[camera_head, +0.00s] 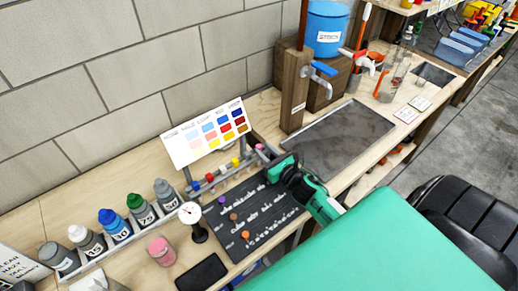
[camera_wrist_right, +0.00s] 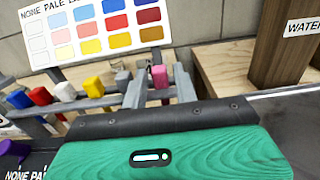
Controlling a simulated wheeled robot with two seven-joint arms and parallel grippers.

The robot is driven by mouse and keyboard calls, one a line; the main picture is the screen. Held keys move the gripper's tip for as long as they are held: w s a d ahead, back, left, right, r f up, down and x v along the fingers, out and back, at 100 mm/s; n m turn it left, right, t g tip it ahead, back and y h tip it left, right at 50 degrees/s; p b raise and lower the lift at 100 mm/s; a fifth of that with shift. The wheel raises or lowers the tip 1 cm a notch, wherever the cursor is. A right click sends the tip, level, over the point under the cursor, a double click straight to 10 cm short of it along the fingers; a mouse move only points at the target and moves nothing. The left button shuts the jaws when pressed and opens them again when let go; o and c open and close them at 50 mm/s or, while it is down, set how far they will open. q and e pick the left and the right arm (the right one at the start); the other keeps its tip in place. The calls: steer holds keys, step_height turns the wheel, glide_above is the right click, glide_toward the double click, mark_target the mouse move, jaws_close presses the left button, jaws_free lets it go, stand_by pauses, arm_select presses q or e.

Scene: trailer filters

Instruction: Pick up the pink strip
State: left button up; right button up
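The small pink strip (camera_head: 259,147) is at the right end of a grey rack (camera_head: 222,176) behind the black board. In the right wrist view the pink strip (camera_wrist_right: 159,76) stands near the centre, just beyond the black edge of my gripper, with grey bars on both sides. My right gripper (camera_head: 278,165), black with a teal wrist, is over the back right of the black board, close to the strip and in front of it. I see no contact. My left gripper is not in view.
Blue, red, white and yellow pieces (camera_wrist_right: 64,92) sit along the rack, left of the strip. A colour chart (camera_head: 206,133) stands behind it. The black board (camera_head: 240,215) carries small pegs. A wooden post (camera_head: 294,90) and dark sink (camera_head: 340,138) lie to the right.

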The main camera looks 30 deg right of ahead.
mark_target(261, 148)
steer(key=shift+w+a+p, duration=0.2)
steer(key=shift+w+p, duration=0.25)
steer(key=shift+w, duration=1.25)
steer(key=shift+c, duration=0.2)
jaws_close()
